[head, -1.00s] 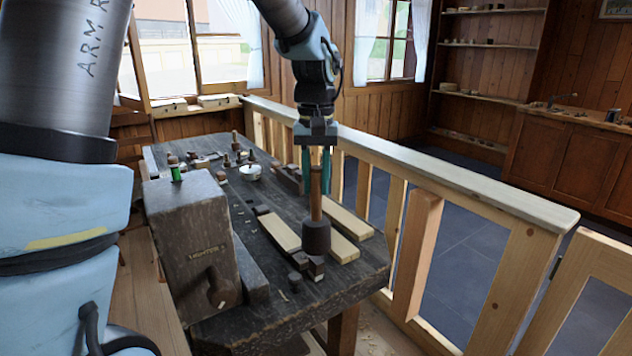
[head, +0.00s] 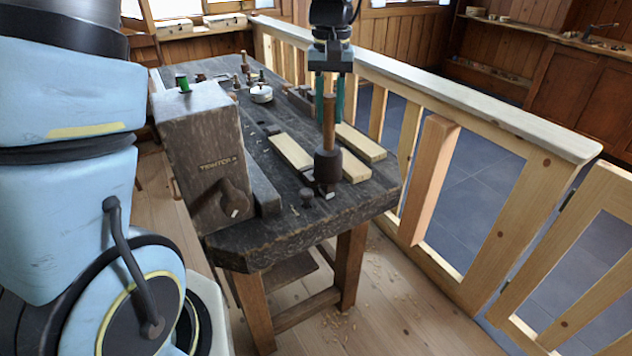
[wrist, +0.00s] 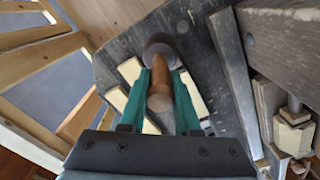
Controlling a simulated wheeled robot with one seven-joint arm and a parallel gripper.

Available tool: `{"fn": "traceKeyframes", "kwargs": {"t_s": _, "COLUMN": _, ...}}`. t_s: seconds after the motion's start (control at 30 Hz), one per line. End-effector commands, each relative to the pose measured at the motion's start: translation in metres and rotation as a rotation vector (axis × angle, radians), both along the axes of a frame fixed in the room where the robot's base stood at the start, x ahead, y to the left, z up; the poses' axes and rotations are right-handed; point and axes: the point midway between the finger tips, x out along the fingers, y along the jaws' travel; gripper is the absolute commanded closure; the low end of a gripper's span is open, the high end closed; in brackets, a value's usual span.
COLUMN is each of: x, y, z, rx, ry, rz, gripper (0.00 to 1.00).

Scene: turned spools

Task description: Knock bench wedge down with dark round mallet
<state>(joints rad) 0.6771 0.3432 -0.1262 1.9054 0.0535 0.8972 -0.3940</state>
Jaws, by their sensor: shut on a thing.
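The dark round mallet has a dark, round head (head: 327,166) and a pale brown wooden handle (head: 329,122). It is upright, head down, over the near right end of the workbench. My gripper (head: 329,112) is shut on the handle from above; in the wrist view its teal fingers (wrist: 160,82) lie on both sides of the handle, and the head (wrist: 158,46) is beyond them. A small dark block, seemingly the bench wedge (head: 325,191), shows just below the mallet head, partly hidden by it. Whether the two touch, I cannot tell.
Pale wooden strips (head: 291,151) lie behind and beside the mallet. A big grey vise block (head: 203,150) stands at the bench's left. A wooden railing (head: 470,107) runs along the right, close to the bench.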

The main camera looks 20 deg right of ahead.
Motion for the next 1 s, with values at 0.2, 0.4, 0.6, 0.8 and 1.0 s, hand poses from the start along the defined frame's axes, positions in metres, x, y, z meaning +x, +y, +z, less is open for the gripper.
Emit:
{"fn": "traceKeyframes", "kwargs": {"t_s": 0.2, "x": 0.0, "y": 0.0, "z": -0.007, "rx": 0.0, "ry": -0.001, "rz": 0.0, "gripper": 1.0}}
{"fn": "traceKeyframes", "kwargs": {"t_s": 0.4, "x": 0.0, "y": 0.0, "z": -0.007, "rx": 0.0, "ry": -0.001, "rz": 0.0, "gripper": 1.0}}
{"fn": "traceKeyframes", "kwargs": {"t_s": 0.6, "x": 0.0, "y": 0.0, "z": -0.002, "rx": 0.0, "ry": -0.001, "rz": 0.0, "gripper": 1.0}}
{"fn": "traceKeyframes", "kwargs": {"t_s": 0.8, "x": 0.0, "y": 0.0, "z": 0.02, "rx": -0.001, "ry": -0.002, "rz": 0.0, "gripper": 1.0}}
{"fn": "traceKeyframes", "kwargs": {"t_s": 1.0, "x": 0.0, "y": 0.0, "z": 0.027, "rx": -0.001, "ry": -0.002, "rz": 0.0, "gripper": 1.0}}
